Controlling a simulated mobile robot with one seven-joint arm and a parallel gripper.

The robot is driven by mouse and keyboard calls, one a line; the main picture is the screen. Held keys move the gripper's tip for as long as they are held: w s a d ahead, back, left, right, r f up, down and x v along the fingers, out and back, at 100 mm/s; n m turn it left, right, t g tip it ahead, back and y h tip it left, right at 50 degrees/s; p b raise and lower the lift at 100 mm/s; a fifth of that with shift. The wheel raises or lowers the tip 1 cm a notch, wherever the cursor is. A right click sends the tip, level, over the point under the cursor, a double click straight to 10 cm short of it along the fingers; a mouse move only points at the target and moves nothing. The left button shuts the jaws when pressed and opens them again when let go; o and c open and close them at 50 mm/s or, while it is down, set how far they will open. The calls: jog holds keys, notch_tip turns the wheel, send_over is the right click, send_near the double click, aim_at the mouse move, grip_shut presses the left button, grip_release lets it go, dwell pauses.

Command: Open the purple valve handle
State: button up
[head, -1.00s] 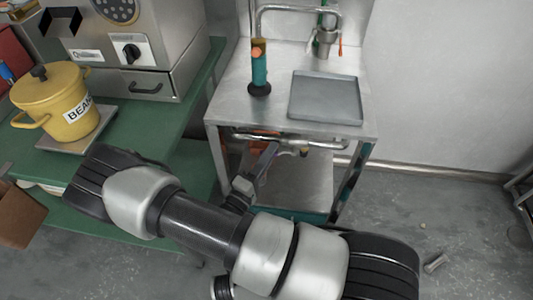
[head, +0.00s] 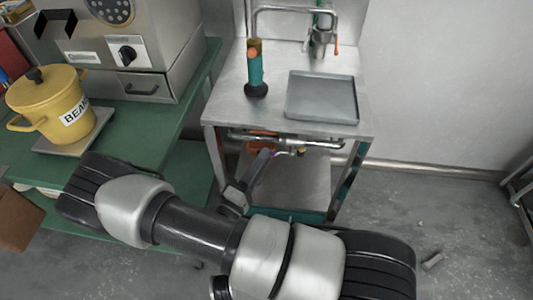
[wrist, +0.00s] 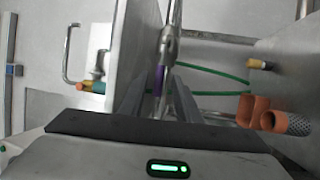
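The purple valve handle (wrist: 160,80) shows in the wrist view as a narrow upright strip on a metal pipe fitting, between the fingers of my gripper (wrist: 157,92). The fingers are apart, with a gap visible beside the handle; whether either touches it I cannot tell. In the head view, my gripper (head: 267,157) reaches under the front edge of the steel sink table, near the pipe (head: 270,138). A tiny purple spot there, just right of the fingertips, is probably the handle (head: 301,154). It is mostly hidden by the pipes.
The steel table (head: 230,105) carries a grey tray (head: 320,97) and a teal bottle-like tool (head: 255,70). A green table (head: 160,120) with a yellow pot (head: 50,98) is at left. Floor at right is mostly clear.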

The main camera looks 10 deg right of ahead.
jog(key=p+v, duration=0.1)
jog(key=v, duration=1.3)
jog(key=shift+s+a, duration=0.2)
jog(key=shift+s, duration=0.05)
